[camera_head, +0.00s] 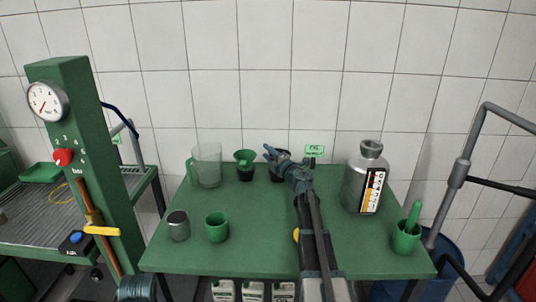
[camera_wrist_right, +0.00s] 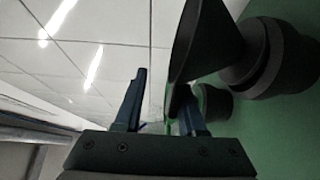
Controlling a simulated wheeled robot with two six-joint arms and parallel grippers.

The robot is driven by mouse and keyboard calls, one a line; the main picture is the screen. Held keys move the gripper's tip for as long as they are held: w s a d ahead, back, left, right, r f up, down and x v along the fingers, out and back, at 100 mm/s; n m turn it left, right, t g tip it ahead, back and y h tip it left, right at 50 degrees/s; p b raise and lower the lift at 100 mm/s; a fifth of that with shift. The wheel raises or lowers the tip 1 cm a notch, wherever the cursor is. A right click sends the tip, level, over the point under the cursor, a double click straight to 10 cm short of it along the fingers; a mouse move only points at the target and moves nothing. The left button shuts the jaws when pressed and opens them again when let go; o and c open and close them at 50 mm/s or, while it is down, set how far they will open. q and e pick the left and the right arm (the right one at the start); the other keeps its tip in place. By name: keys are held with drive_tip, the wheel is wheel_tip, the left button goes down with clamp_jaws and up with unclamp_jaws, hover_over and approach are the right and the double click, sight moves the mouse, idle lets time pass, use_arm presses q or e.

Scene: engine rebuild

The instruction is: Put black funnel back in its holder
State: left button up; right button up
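The black funnel (camera_wrist_right: 205,40) shows large in the right wrist view, its wide mouth away from the green table. Its narrow end goes into a dark round holder (camera_wrist_right: 272,62), which stands on the table. In the head view my right gripper (camera_head: 272,154) covers most of the funnel; part of the dark holder (camera_head: 277,178) shows below it. My right gripper also shows in the wrist view (camera_wrist_right: 158,105), its blue fingers apart and nothing clearly held between them. One finger is close beside the funnel's rim; I cannot tell if they touch. My left gripper is not in view.
A green funnel (camera_head: 245,155) in a dark holder stands left of my right gripper, with a clear jug (camera_head: 208,166) beyond it. A grey bottle (camera_head: 362,182) stands right. A metal can (camera_head: 178,226), green mug (camera_head: 217,228) and green pot (camera_head: 405,238) stand nearer the front.

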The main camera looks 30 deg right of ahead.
drive_tip(key=s, duration=1.2)
drive_tip(key=shift+r, duration=0.35)
drive_tip(key=shift+s, duration=0.1)
